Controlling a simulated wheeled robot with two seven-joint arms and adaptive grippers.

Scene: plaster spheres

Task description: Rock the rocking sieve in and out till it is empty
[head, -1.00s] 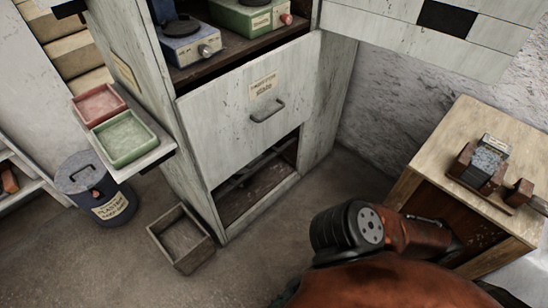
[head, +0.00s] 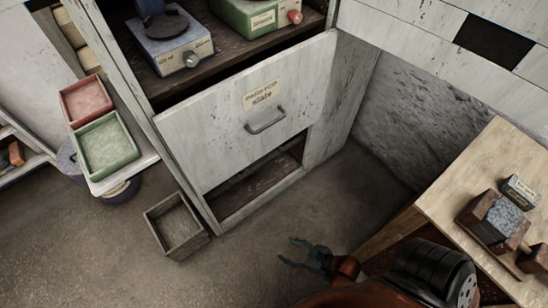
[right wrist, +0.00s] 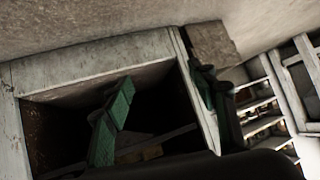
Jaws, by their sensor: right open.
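A dark wooden box with grey, lumpy contents (head: 497,217) stands on the pale wooden table (head: 455,195) at the right of the head view. It looks like the rocking sieve, though I cannot make out its rockers or mesh. A small labelled block (head: 520,190) sits just behind it. My right gripper (head: 303,252) is open and empty, with green fingers spread over the floor left of the table, well apart from the box. In the right wrist view the open fingers (right wrist: 160,98) are in front of a dark cabinet opening. My left gripper is not in view.
A tall grey cabinet with a handled flap (head: 262,110) stands at the centre. An empty wooden crate (head: 176,226) is on the floor. A red tray (head: 86,99) and green tray (head: 107,145) rest on a side shelf. Floor between cabinet and table is clear.

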